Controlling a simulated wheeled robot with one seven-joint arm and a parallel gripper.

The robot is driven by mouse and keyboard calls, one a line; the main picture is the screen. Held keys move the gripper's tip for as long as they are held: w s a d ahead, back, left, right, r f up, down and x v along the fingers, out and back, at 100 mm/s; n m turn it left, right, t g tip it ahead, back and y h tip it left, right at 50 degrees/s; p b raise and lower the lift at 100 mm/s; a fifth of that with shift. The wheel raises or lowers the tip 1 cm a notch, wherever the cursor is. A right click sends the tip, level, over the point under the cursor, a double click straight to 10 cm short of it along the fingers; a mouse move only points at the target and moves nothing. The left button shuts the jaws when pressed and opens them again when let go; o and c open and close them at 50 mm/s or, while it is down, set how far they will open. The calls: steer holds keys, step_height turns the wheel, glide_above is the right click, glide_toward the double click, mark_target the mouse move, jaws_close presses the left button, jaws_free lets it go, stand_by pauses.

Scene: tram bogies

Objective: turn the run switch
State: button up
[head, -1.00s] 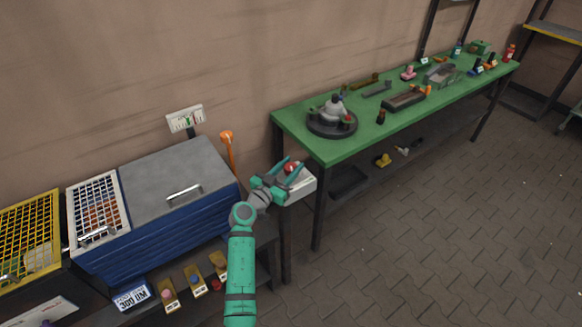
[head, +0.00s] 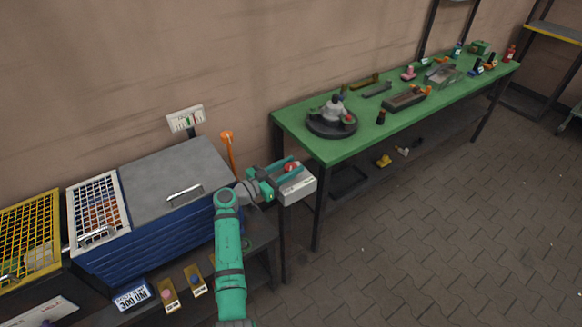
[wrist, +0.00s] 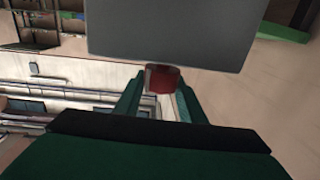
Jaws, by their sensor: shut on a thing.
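The run switch is a red knob (head: 290,168) on a pale grey box (head: 300,187) that stands between the blue cabinet and the green table. In the wrist view the red knob (wrist: 161,78) sits between my two fingers, under the grey face of the box (wrist: 170,30). My gripper (head: 288,173) reaches the box from the left and is shut on the knob. The fingers also show in the wrist view (wrist: 158,95). They hide part of the knob, and I cannot read its marked position.
A blue cabinet (head: 160,240) with a grey lid stands left of the box, with an orange lever (head: 227,140) behind it. A green table (head: 300,128) holding several parts stands to the right. The paved floor (head: 430,220) at right is open.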

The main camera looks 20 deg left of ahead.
steer(key=shift+d+f, duration=0.1)
steer(key=shift+f, duration=0.05)
steer(key=o, duration=1)
steer(key=shift+w, duration=0.1)
steer(key=shift+o, duration=0.2)
steer(key=shift+a, duration=0.25)
steer(key=shift+r, duration=0.3)
steer(key=shift+d+r, duration=0.15)
steer(key=shift+r, duration=0.45)
steer(key=shift+d+r, duration=0.15)
steer(key=shift+r, duration=0.4)
steer(key=s+d+r, duration=0.3)
steer(key=s+r, duration=0.7)
steer(key=s, duration=0.3)
steer(key=shift+s+d, duration=0.15)
steer(key=shift+d, duration=0.15)
